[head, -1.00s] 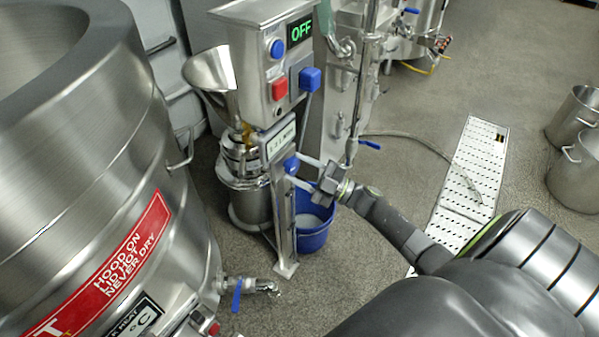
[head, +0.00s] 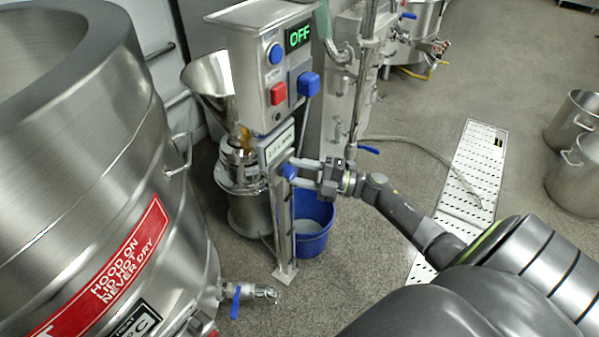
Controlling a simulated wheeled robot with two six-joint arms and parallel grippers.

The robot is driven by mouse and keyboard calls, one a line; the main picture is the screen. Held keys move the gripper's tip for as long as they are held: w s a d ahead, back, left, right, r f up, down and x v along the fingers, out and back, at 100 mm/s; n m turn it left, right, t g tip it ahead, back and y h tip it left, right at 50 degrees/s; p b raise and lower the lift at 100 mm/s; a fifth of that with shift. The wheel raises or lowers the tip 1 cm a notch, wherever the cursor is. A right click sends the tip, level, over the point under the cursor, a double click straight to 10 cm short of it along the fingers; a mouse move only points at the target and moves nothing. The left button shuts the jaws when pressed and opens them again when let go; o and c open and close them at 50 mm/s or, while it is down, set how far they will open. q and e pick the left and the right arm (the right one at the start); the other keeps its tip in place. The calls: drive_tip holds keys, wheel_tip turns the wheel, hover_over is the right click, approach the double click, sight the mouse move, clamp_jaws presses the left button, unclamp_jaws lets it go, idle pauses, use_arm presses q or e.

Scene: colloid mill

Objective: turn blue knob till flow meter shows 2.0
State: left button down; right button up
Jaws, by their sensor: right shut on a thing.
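The blue knob (head: 290,171) is on the post of the colloid mill, just below the small flow meter panel (head: 276,143). The panel's reading is too small to make out. My right gripper (head: 297,172) reaches in from the right and is shut on the blue knob, its fingers on either side of it. The display (head: 298,36) at the top of the control box reads OFF in green. My left gripper is not in view.
The control box (head: 250,70) carries a blue button, a red button and a larger blue switch (head: 308,84). A large steel kettle (head: 90,150) fills the left.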

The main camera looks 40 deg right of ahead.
idle(0.4)
drive_tip(key=o, duration=1)
drive_tip(key=v, duration=1.7)
drive_tip(key=shift+d, duration=0.25)
